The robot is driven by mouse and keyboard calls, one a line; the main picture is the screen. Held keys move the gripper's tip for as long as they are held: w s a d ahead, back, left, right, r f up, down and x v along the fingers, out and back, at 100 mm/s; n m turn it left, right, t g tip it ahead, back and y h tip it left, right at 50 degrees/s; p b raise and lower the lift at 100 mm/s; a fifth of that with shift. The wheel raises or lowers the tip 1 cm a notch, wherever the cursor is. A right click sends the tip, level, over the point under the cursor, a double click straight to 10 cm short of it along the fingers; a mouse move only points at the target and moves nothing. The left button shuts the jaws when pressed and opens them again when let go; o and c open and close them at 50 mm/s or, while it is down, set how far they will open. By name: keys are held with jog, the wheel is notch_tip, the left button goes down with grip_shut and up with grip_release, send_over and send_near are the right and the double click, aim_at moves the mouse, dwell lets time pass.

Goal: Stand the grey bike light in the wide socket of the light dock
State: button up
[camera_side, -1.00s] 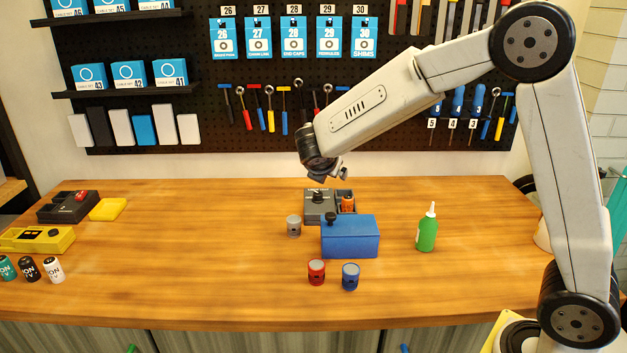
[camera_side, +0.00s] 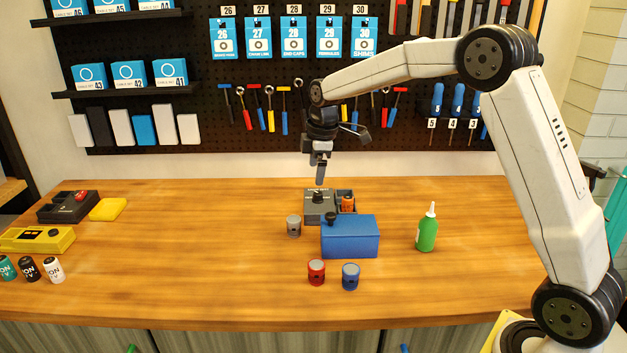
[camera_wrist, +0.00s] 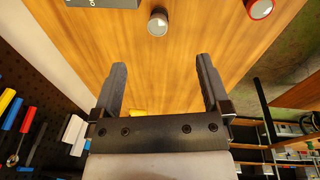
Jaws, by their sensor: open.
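The grey bike light (camera_side: 294,226) stands upright on the table, left of the blue box. It also shows at the top of the wrist view (camera_wrist: 157,22), beyond my fingertips. The light dock seems to be the dark grey unit (camera_side: 313,212) behind the blue box, with a black knob-like part on top and a dark-walled compartment on its right holding an orange light (camera_side: 347,202). The blue box hides part of its front; I cannot make out the wide socket.
The blue box (camera_side: 350,240) with a black knob stands close in front. A red light (camera_side: 316,272) and a blue light (camera_side: 350,277) stand nearer. A green bottle (camera_side: 427,230) is at right.

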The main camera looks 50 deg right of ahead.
jog(key=w+r+m+t+y, duration=0.1)
jog(key=w+r+m+y, duration=0.1)
jog(key=w+r+y, duration=0.1)
send_over(295, 218)
jog(key=s+d, duration=0.1)
jog(key=shift+s+f, duration=0.2)
jog(key=shift+f, duration=6.7)
jog(key=shift+f, duration=0.1)
jog(key=shift+x, duration=2.5)
jog(key=shift+d, duration=0.1)
grip_shut()
